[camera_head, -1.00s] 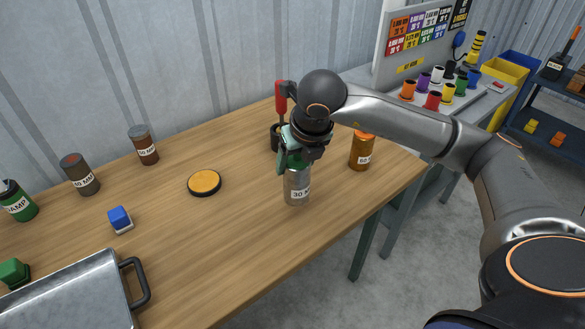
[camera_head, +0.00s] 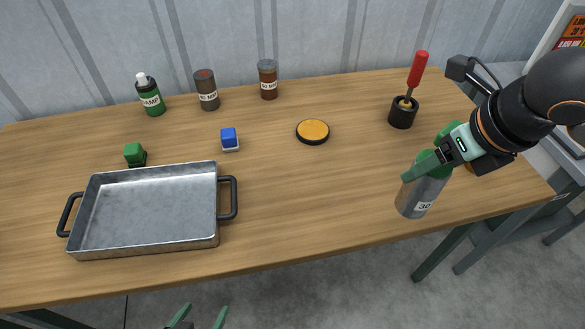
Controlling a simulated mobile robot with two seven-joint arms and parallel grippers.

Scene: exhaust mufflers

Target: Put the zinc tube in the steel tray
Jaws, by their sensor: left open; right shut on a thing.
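The zinc tube (camera_head: 419,197) is a silver-grey cylinder with a label reading "30" on the right part of the table. My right gripper (camera_head: 434,164) is shut on its upper part, and its green fingers hide the top. The tube looks slightly tilted; I cannot tell whether its base touches the table. The steel tray (camera_head: 98,247) is a shallow, empty metal pan with two black handles at the left front of the table. My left gripper (camera_head: 200,318) shows only its green fingertips at the bottom edge. They are apart and empty, in front of the table.
Between tube and tray the table (camera_head: 310,195) is clear. Behind stand a green bottle (camera_head: 152,98), a grey tube (camera_head: 207,92), a brown tube (camera_head: 268,82), a yellow-topped disc (camera_head: 313,131), blue (camera_head: 229,137) and green (camera_head: 135,154) stamps, and a black pot (camera_head: 403,114) with a red-handled tool.

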